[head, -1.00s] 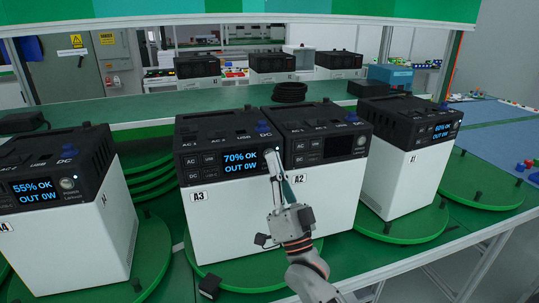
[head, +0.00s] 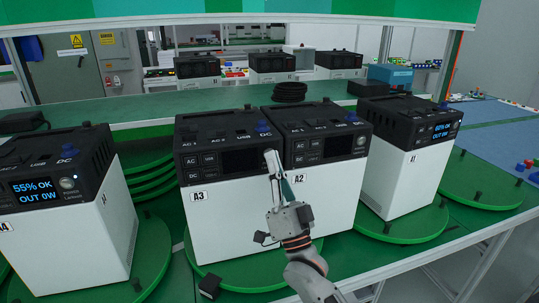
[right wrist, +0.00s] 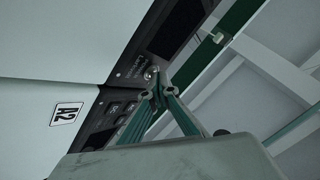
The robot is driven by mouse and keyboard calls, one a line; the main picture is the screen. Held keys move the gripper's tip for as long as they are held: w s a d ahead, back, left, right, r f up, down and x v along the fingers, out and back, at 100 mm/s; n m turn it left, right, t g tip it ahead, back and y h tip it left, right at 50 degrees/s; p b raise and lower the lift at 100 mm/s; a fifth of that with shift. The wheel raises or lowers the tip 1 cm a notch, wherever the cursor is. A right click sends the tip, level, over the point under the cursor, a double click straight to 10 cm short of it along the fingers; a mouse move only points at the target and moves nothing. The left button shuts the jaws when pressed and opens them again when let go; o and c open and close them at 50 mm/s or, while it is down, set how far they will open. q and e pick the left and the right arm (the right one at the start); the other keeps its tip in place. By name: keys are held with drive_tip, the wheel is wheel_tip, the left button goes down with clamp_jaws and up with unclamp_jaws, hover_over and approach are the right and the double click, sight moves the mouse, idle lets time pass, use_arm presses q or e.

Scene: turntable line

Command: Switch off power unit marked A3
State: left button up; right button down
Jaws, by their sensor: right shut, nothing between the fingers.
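The power unit marked A3 (head: 199,197) is a white box with a black top panel, standing on the turntable left of the unit marked A2. Its display (head: 245,160) is dark. My right gripper (head: 269,153) is shut and empty, its fingertips at the right end of A3's front panel, over the spot of its power button, which is hidden in the head view. In the right wrist view the fingertips (right wrist: 155,88) lie close to a round button (right wrist: 151,73) beside a dark display (right wrist: 177,28); I cannot tell whether they touch. My left gripper is out of view.
Unit A2 (head: 325,195) stands against A3's right side, its display dark. A unit reading 55% OK (head: 85,240) stands at left, one reading 60% OK (head: 398,180) at right. A black coil (head: 290,91) lies on the green table behind.

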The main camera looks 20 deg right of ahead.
idle(0.4)
drive_tip(key=shift+s+p, duration=0.45)
drive_tip(key=shift+s, duration=0.25)
drive_tip(key=s+p, duration=0.2)
drive_tip(key=s, duration=0.3)
drive_tip(key=shift+d, duration=0.1)
idle(0.6)
